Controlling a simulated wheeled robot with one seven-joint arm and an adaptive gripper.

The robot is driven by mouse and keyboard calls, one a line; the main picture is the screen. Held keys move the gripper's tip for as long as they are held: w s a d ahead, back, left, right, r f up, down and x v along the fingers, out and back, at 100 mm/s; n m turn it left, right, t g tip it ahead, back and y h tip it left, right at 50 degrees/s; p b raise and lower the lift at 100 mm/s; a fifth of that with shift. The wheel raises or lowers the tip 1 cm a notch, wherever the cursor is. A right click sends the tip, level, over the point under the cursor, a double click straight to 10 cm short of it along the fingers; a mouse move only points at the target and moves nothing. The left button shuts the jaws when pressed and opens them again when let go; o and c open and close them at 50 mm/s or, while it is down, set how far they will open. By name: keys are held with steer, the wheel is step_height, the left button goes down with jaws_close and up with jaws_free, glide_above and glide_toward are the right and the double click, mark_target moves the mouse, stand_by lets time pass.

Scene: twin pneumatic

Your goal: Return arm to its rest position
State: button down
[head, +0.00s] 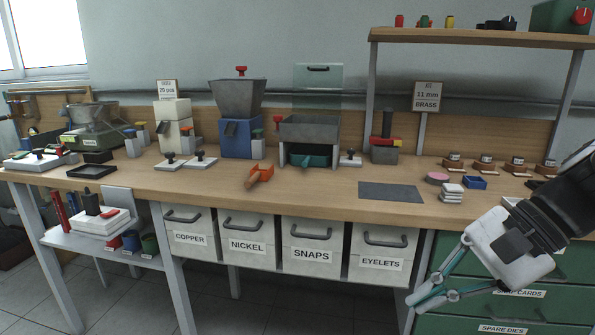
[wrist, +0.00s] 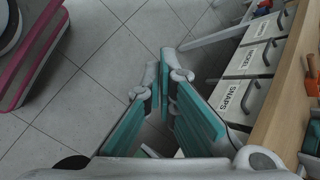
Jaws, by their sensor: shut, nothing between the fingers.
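My arm reaches in from the right edge of the head view. My gripper (head: 417,301) hangs in front of the workbench (head: 330,200), below the level of its top. It points down and to the left, before the green drawers (head: 468,258) at the bench's right end. The gripper is shut and empty. In the wrist view its teal finger pads (wrist: 163,90) come together at the tips above the grey tiled floor (wrist: 75,85).
White bins labelled copper, nickel, snaps and eyelets (head: 376,252) hang under the bench front, left of my gripper. An orange scoop (head: 260,175) and a grey mat (head: 391,192) lie on top. A shelf (head: 480,39) stands at the back right. Floor before the bench is clear.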

steer(key=s+f+n+g+h, duration=0.1)
steer(key=s+f+n+h, duration=0.1)
steer(key=s+n+h, duration=1.15)
steer(key=s+r+m+t+y+p, duration=0.1)
steer(key=s+r+y+p, duration=0.1)
steer(key=r+p, duration=1.1)
steer(key=s+d+r+m+t+y+p, duration=0.1)
steer(key=r+t+y+p, duration=0.1)
steer(key=r+p, duration=1.1)
steer(key=shift+s+r+t+y, duration=0.3)
steer(key=shift+s+r+y, duration=0.1)
steer(key=shift+r+y, duration=0.35)
steer(key=shift+r+m, duration=0.1)
steer(key=shift+m, duration=0.15)
